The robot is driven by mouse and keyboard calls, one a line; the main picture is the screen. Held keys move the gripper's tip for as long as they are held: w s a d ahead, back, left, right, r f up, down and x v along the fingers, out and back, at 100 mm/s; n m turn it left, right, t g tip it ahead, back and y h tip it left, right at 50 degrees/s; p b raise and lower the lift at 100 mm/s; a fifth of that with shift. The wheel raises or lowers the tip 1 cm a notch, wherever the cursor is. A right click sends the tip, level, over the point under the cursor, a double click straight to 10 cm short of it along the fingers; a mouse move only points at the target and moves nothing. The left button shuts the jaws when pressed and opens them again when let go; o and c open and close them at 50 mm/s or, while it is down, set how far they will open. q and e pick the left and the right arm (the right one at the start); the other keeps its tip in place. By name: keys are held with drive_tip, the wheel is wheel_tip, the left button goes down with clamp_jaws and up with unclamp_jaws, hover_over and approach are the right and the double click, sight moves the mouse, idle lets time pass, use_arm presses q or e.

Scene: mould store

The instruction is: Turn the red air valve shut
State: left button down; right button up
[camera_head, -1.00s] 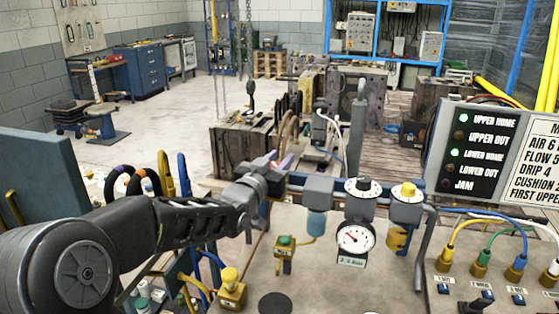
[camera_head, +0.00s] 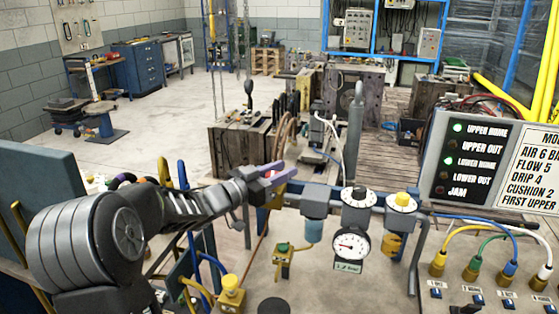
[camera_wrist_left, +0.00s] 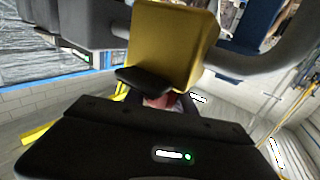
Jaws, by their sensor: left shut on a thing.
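Most of the handle is hidden by the fingers. In the left wrist view, a red part of the handle (camera_wrist_left: 160,102) shows just past the dark gripper body. A brass-yellow block (camera_wrist_left: 178,45), which looks like the valve body, stands right above it there. The exact angle of the handle cannot be told. My right gripper is not in view.
Right of the valve, the pipe carries a blue-bowled filter (camera_head: 314,230), a pressure gauge (camera_head: 349,243) and a yellow-capped knob (camera_head: 401,200). A panel with lit green lamps (camera_head: 470,160) stands at the right. A yellow-topped fitting (camera_head: 230,291) sits on the bench below my arm.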

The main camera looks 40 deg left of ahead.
use_arm(q)
drive_tip(key=shift+s+d+m+g+h+p, duration=0.15)
drive_tip(key=shift+m+g+h+p, duration=0.25)
drive_tip(key=shift+m+h, duration=0.45)
drive_tip(key=shift+w+d+m+g+h+p, duration=0.1)
drive_tip(key=shift+d+m+g+h+p, duration=0.3)
drive_tip(key=shift+h, duration=0.75)
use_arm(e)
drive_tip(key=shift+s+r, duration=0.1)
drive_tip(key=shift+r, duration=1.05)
use_arm(q)
drive_tip(key=shift+s+a+m, duration=0.1)
drive_tip(key=shift+a+m, duration=0.1)
drive_tip(key=shift+m, duration=0.05)
drive_tip(key=c, duration=1)
unclamp_jaws()
drive_tip(key=shift+c, duration=0.2)
drive_tip(key=b+v, duration=0.1)
drive_tip(key=v, duration=0.6)
drive_tip(key=shift+s+a+b, duration=0.2)
drive_tip(key=shift+s+b, duration=0.1)
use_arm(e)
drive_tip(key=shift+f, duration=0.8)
use_arm(q)
drive_tip(key=shift+f, duration=0.1)
